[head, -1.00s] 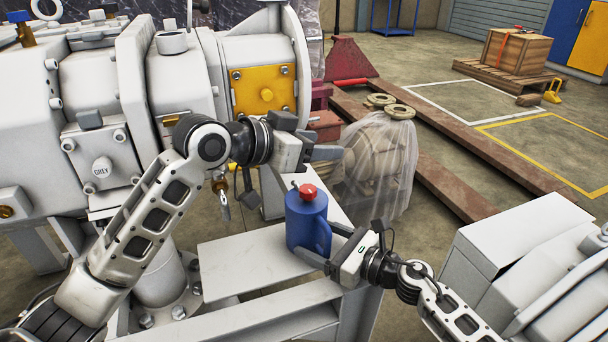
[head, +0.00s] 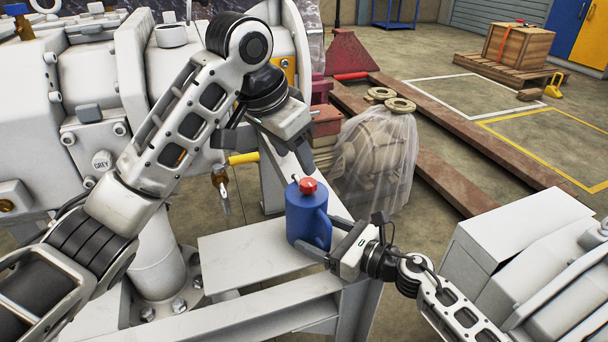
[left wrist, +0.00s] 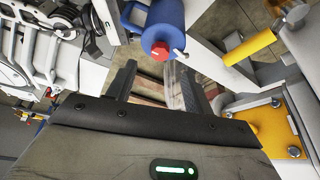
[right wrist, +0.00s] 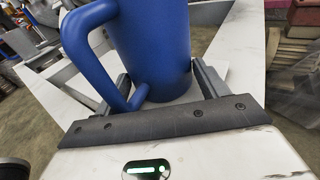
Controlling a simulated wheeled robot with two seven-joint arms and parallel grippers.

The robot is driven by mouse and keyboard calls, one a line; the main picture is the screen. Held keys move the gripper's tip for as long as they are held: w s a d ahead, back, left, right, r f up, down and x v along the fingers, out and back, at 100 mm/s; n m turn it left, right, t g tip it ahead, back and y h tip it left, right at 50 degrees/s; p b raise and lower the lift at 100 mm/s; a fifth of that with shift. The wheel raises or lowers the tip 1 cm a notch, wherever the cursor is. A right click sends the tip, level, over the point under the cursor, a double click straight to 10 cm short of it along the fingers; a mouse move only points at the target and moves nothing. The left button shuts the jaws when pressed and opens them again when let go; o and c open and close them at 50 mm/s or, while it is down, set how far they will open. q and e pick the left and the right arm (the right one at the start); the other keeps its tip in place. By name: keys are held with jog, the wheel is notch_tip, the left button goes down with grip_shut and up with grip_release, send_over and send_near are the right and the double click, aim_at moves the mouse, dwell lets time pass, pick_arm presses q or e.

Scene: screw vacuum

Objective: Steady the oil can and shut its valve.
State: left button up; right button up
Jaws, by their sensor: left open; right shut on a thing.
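The blue oil can (head: 304,222) stands upright on a pale metal ledge, with a red valve knob (head: 308,185) on top. My right gripper (head: 335,241) is shut on the can low on its body. In the right wrist view its fingers lie either side of the can (right wrist: 155,45), and the can's handle (right wrist: 76,45) is at the left. My left gripper (head: 298,158) is open and empty, above and behind the can, pointing down. In the left wrist view the red knob (left wrist: 160,50) is just beyond the fingertips, apart from them.
The pale ledge (head: 240,252) has bare room left of the can. Large grey machinery (head: 90,150) fills the left. A yellow bar (head: 243,158) is near my left gripper. A plastic-wrapped part (head: 378,155) stands behind the can. Grey housing (head: 510,250) is at the right.

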aim_at(307, 182)
pick_arm(q)
jog(key=x, duration=0.6)
jog(key=shift+w+d+f, duration=0.15)
jog(key=shift+w+f, duration=0.05)
jog(key=shift+f, duration=0.15)
jog(key=c, duration=1)
